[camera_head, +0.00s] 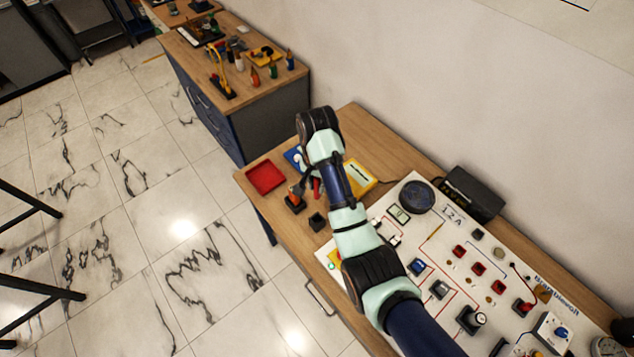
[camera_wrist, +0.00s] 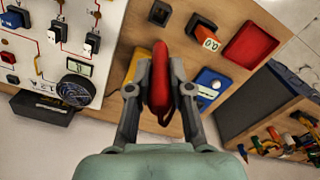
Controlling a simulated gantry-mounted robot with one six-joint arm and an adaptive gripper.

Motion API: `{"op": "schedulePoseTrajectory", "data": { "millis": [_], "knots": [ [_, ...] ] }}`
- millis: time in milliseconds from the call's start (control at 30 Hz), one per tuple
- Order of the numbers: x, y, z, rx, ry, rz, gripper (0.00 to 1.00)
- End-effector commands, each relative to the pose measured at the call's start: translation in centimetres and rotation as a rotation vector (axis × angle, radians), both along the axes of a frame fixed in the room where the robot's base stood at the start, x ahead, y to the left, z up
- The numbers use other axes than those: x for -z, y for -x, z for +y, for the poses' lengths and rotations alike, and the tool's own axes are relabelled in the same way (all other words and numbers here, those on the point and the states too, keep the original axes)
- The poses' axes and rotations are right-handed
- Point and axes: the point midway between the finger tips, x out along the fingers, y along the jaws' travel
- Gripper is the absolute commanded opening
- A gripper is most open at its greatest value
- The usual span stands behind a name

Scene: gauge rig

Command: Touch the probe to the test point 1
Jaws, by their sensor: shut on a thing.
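My gripper (camera_wrist: 161,90) is shut on a red probe (camera_wrist: 160,72), which stands between the two fingers in the wrist view. The probe's tip cannot be made out. In the head view a bit of red (camera_head: 316,188) shows beside my arm, and the gripper is mostly hidden behind the arm. The white test board (camera_head: 408,181) lies on the bench to the right, apart from the gripper, with several red sockets and switches; it is at the left in the wrist view (camera_wrist: 103,60). I cannot tell which spot is test point 1.
A yellow meter (camera_head: 360,180) lies near the gripper. A red tray (camera_head: 266,176), an orange-and-black device (camera_head: 295,201), a blue meter (camera_wrist: 210,84) and a small black holder (camera_head: 317,221) are nearby. A dark box (camera_head: 472,195) stands behind the board. My arm hangs over the board.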

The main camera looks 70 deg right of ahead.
Motion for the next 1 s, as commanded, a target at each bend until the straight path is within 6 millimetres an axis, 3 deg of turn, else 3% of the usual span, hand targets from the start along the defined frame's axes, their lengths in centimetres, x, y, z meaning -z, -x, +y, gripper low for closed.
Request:
{"op": "schedulePoseTrajectory", "data": {
  "millis": [1000],
  "knots": [
    [-7.6, 0.0, 0.0, 0.0, 0.0, 0.0, 0.0]
  ]
}}
